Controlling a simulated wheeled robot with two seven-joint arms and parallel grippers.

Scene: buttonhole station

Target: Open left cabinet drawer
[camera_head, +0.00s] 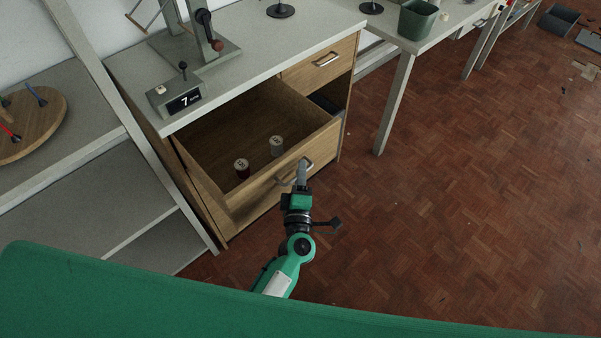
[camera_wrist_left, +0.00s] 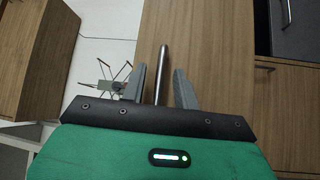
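The left cabinet drawer (camera_head: 262,190) is wooden and stands pulled well out, its inside showing from above. A dark red spool (camera_head: 241,168) and a grey spool (camera_head: 277,146) stand in it. Its metal bar handle (camera_head: 284,181) is on the front; the bar also shows in the left wrist view (camera_wrist_left: 161,72). My left gripper (camera_head: 302,168) is at the handle. In the wrist view its fingers (camera_wrist_left: 160,86) are apart, one on each side of the bar, with gaps visible. My right gripper is in neither view.
A shut upper right drawer (camera_head: 318,63) sits over an open dark compartment (camera_head: 330,103). The grey worktop (camera_head: 262,55) carries a press-like stand and a small display (camera_head: 182,102) reading 7. A grey shelf (camera_head: 140,215) stands at left.

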